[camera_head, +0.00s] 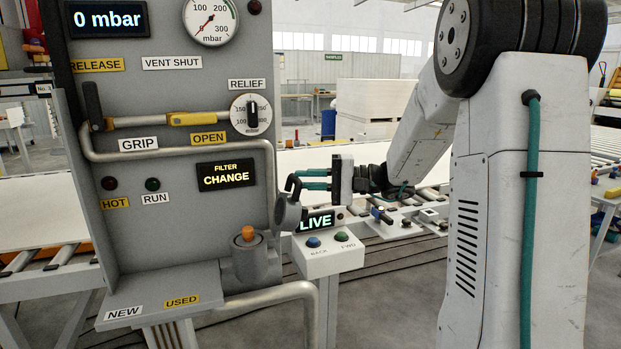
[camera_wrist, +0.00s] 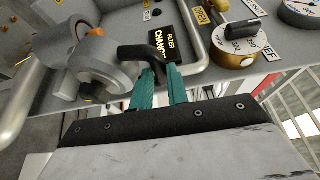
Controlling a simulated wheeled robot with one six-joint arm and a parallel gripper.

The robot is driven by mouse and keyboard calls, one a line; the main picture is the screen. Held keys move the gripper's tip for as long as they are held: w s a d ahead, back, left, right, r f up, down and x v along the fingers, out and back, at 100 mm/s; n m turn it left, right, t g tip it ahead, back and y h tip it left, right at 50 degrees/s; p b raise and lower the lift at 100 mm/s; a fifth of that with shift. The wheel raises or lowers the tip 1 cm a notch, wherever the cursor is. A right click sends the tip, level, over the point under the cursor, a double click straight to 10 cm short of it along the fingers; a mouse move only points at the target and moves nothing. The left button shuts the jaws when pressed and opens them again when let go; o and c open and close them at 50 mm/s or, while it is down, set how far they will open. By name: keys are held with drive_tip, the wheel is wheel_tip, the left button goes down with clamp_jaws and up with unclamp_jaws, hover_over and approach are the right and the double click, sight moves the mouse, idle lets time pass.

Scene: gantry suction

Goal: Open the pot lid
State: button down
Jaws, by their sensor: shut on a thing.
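The grey filter pot (camera_head: 255,268) stands on the ledge at the panel's lower right, with an orange-topped piece (camera_head: 247,233) showing at its mouth. The grey pot lid (camera_head: 288,213) is swung up and tilted to the right of the mouth, clear of it. My gripper (camera_head: 303,180) has its teal fingers shut on the lid's black bent handle (camera_head: 294,184). In the wrist view the fingers (camera_wrist: 160,76) close around that handle (camera_wrist: 140,52), beside the grey lid and pot, where parts overlap.
A panel (camera_head: 185,90) with gauges, labels and a grey pipe loop stands behind and left of the pot. A white button box (camera_head: 330,258) with a lit LIVE sign sits close right of the lid. A pipe (camera_head: 295,290) curves below. A roller conveyor lies behind.

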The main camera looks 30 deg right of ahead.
drive_tip(key=shift+s+a+f, duration=0.1)
drive_tip(key=shift+f, duration=0.3)
drive_tip(key=c, duration=1.4)
unclamp_jaws()
drive_tip(key=shift+a, duration=0.1)
drive_tip(key=shift+o, duration=0.2)
drive_tip(key=shift+r, duration=0.15)
drive_tip(key=shift+d, duration=0.3)
drive_tip(key=v, duration=0.7)
drive_tip(key=shift+s+d, duration=0.15)
drive_tip(key=shift+d, duration=0.05)
